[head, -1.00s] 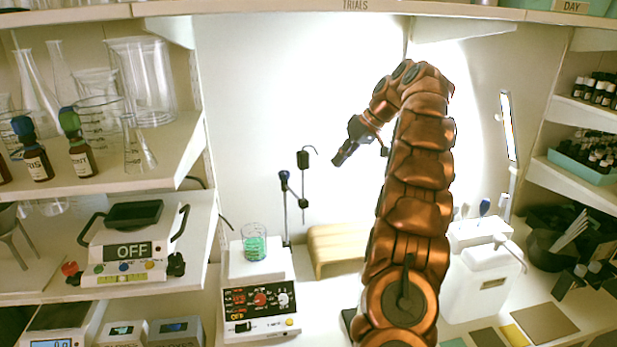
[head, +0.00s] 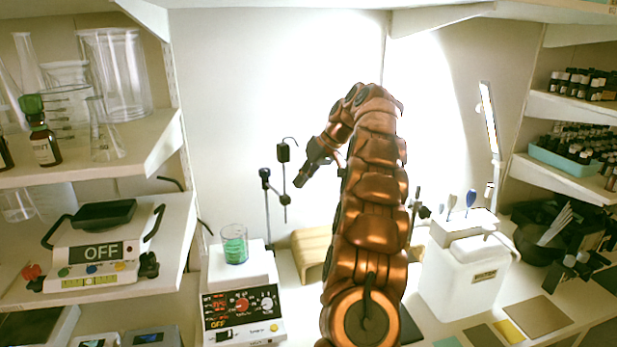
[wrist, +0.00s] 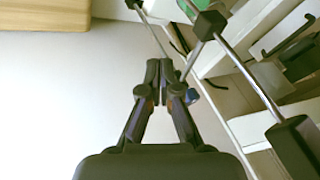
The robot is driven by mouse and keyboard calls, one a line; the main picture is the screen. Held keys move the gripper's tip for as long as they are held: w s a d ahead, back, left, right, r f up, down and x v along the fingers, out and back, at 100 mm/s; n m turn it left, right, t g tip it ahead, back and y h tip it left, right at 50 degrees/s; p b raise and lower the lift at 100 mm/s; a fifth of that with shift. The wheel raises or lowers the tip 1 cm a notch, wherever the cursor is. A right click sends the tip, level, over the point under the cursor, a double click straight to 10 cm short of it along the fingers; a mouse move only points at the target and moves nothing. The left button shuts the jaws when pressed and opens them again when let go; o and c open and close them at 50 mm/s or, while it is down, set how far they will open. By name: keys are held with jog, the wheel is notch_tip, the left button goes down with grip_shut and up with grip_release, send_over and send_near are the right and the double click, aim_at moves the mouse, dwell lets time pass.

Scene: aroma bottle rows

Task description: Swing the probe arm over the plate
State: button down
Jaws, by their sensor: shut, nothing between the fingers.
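The hot plate (head: 243,302) is white with a dark control panel, and a beaker of green liquid (head: 235,245) stands on its top. Behind and right of it stands a thin rod stand (head: 268,215) with a dark clamp. The probe arm (head: 283,152), with a black block and a thin hanging rod, is to the right of the plate, not over it. My gripper (head: 299,182) is shut and empty, just right of the probe rod. In the wrist view the closed fingertips (wrist: 165,68) are near black blocks (wrist: 210,25) and metal rods; contact is unclear.
A wooden stool (head: 312,245) stands right of the rod stand. A white container (head: 465,280) stands further right. Left shelves hold glassware and a device marked OFF (head: 100,250). The back wall around my gripper is clear.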

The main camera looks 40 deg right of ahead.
jog(key=shift+w+a+f+p, duration=0.1)
jog(key=shift+a+f+p, duration=0.1)
jog(key=shift+a, duration=0.45)
jog(key=shift+w+a+f+p, duration=0.1)
jog(key=shift+a+p, duration=0.15)
jog(key=shift+a, duration=0.4)
jog(key=shift+w+a+f+p, duration=0.1)
jog(key=shift+a+f+p, duration=0.1)
jog(key=shift+a, duration=0.45)
